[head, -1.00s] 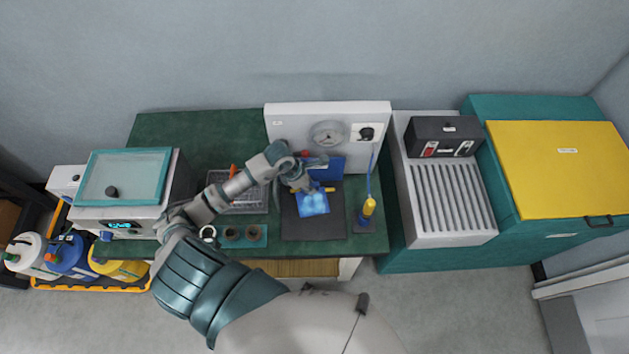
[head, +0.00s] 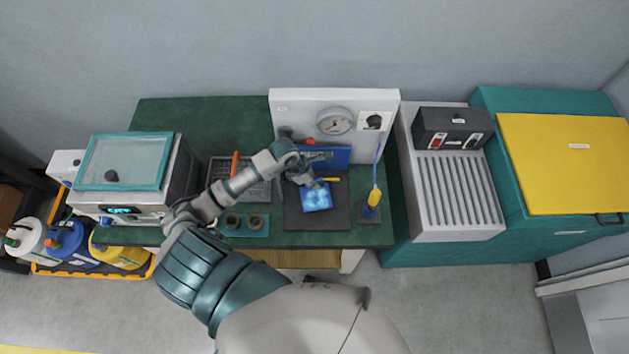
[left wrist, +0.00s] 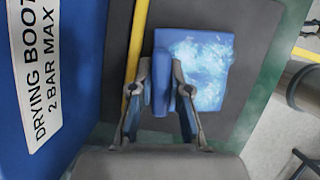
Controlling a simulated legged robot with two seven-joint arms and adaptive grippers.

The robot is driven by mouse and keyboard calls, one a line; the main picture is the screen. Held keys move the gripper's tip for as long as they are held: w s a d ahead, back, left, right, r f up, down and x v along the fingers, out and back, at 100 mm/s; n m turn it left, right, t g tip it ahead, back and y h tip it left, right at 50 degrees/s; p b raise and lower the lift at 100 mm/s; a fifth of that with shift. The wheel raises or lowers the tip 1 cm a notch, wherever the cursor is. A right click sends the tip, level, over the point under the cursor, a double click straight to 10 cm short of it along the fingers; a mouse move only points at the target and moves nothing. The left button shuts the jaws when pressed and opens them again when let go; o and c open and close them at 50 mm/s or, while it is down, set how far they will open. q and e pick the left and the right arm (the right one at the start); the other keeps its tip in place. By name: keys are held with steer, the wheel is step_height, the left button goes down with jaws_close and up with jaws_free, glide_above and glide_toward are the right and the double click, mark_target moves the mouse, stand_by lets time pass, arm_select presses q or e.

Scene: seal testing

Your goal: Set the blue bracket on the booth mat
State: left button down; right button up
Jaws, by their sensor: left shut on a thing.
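The blue bracket (head: 316,198) is a flat blue plate with pale, whitish-blue patches on its face. It is over the dark grey booth mat (head: 335,218) at the front of the drying booth. My left gripper (head: 304,180) is at the bracket's back left edge. In the left wrist view, the bracket (left wrist: 203,68) has a raised blue part between the fingers of my left gripper (left wrist: 161,78), which are shut on it. The mat (left wrist: 215,15) shows around the bracket. I cannot tell whether the bracket touches the mat. My right gripper is not in view.
The blue booth panel (left wrist: 40,60) and a yellow bar (left wrist: 136,55) lie close to the left of the gripper. A yellow-handled tool (head: 374,198) stands right of the mat. A grey tray (head: 257,192) and a teal holder (head: 258,229) lie left.

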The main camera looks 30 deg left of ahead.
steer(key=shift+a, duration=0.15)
arm_select(q)
steer(key=shift+d+r, duration=0.1)
steer(key=shift+d, duration=0.1)
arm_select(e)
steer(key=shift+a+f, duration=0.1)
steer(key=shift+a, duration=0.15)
arm_select(q)
steer(key=shift+a, duration=0.2)
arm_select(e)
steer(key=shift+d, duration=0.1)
arm_select(q)
steer(key=shift+d, duration=0.25)
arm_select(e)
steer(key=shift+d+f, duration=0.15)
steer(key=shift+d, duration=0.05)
arm_select(q)
steer(key=shift+a+b, duration=0.15)
steer(key=shift+b, duration=0.2)
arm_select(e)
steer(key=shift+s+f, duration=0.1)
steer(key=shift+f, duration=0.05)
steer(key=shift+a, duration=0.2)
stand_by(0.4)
arm_select(q)
steer(key=shift+f+b, duration=0.6)
steer(key=shift+f, duration=0.05)
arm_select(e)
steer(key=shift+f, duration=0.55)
